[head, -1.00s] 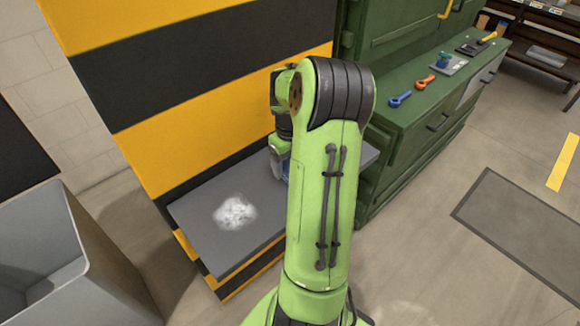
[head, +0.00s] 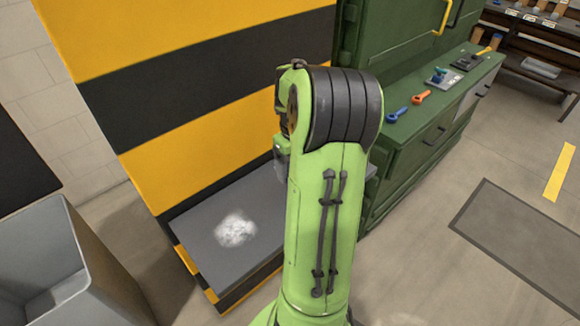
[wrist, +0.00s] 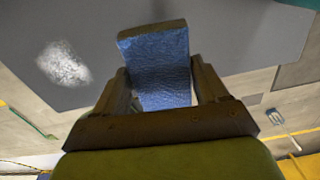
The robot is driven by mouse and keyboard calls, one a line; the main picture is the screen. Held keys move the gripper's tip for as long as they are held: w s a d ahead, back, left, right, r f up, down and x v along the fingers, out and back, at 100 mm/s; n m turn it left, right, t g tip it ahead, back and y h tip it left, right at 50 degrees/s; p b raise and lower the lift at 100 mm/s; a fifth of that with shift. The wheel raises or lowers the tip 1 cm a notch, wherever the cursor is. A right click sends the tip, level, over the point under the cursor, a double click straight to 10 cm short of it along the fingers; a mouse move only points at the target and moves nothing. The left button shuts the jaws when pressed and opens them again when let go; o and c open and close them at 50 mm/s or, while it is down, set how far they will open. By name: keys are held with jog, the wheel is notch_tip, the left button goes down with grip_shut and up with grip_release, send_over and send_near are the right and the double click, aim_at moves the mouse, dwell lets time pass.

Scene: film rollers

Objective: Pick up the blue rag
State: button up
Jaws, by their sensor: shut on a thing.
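The blue rag (wrist: 162,65) shows in the wrist view as a textured blue block-like piece between the two fingers of my gripper (wrist: 165,88). The fingers are shut on it, one on each side. The rag stands out beyond the fingertips, over the grey shelf. In the head view my arm hides the rag, and the fingers cannot be made out there.
A grey shelf (head: 212,262) with a white powdery patch (head: 235,230) lies at the foot of the yellow-and-black striped panel (head: 200,100). A grey bin (head: 90,285) stands at left. A green cabinet (head: 400,165) with several tools on top stands at right.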

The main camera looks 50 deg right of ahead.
jog(key=s+a, duration=0.2)
jog(key=s, duration=0.6)
jog(key=s+a, duration=0.2)
jog(key=s, duration=0.7)
jog(key=shift+s+p, duration=0.25)
jog(key=shift+p, duration=0.05)
